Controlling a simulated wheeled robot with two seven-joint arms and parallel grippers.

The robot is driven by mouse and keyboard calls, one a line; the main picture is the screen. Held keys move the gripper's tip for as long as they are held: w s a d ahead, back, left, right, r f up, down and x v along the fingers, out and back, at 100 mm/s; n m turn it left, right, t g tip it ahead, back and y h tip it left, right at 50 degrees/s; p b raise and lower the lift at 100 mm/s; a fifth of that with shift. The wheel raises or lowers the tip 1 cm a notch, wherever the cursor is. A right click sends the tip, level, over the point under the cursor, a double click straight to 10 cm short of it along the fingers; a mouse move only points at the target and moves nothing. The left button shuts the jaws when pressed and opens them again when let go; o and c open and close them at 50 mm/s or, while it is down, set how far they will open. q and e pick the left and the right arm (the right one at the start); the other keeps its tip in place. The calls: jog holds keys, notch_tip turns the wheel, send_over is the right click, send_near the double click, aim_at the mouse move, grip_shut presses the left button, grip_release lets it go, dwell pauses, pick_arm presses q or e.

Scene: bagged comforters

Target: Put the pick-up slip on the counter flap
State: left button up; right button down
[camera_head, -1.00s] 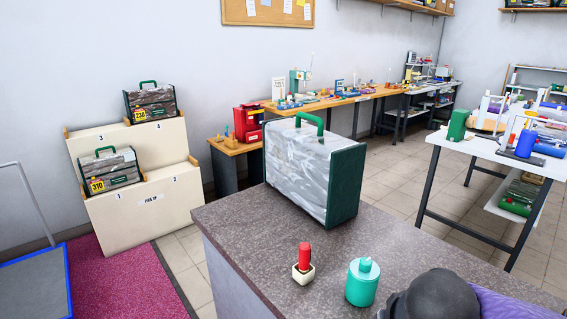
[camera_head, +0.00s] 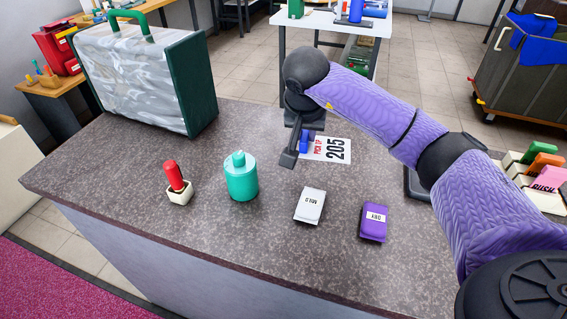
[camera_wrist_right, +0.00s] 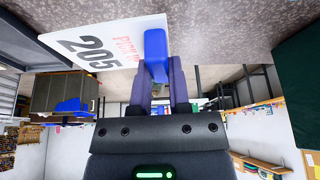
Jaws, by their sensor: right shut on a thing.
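The pick-up slip (camera_head: 335,150) is a white card marked "PICK UP 205" with a blue grip tab (camera_wrist_right: 155,50). My right gripper (camera_head: 297,150) is shut on the blue tab, and the card also shows in the wrist view (camera_wrist_right: 95,50). In the head view the slip appears over the back part of the grey speckled counter (camera_head: 130,190); I cannot tell whether it touches the top. No separate flap can be made out with certainty. My left gripper is not in view.
A bagged comforter (camera_head: 135,80) stands at the counter's back left. A red-handled stamp (camera_head: 178,185), teal canister (camera_head: 241,178), white "MILD" box (camera_head: 310,206) and purple "DRY" box (camera_head: 373,222) stand in front. Coloured tabs (camera_head: 540,165) are at right. The counter's front left is clear.

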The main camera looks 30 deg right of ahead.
aim_at(313, 171)
jog(key=d, duration=0.1)
jog(key=d+f+m, duration=0.1)
jog(key=w+d, duration=0.1)
jog(key=shift+f, duration=0.25)
jog(key=shift+m, duration=0.3)
notch_tip(313, 171, down, 10)
jog(key=shift+s+d+r+b, duration=0.15)
jog(key=shift+r+b, duration=0.1)
jog(key=shift+b, duration=1)
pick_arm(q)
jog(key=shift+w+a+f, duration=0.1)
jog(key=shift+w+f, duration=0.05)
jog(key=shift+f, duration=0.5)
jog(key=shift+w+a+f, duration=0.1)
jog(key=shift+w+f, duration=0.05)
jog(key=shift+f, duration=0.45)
pick_arm(e)
jog(key=shift+r+h, duration=0.1)
jog(key=shift+h, duration=0.2)
jog(key=c, duration=1)
grip_release()
jog(key=shift+c, duration=0.2)
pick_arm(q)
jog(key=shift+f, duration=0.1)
pick_arm(e)
jog(key=o, duration=0.5)
jog(key=shift+c, duration=0.2)
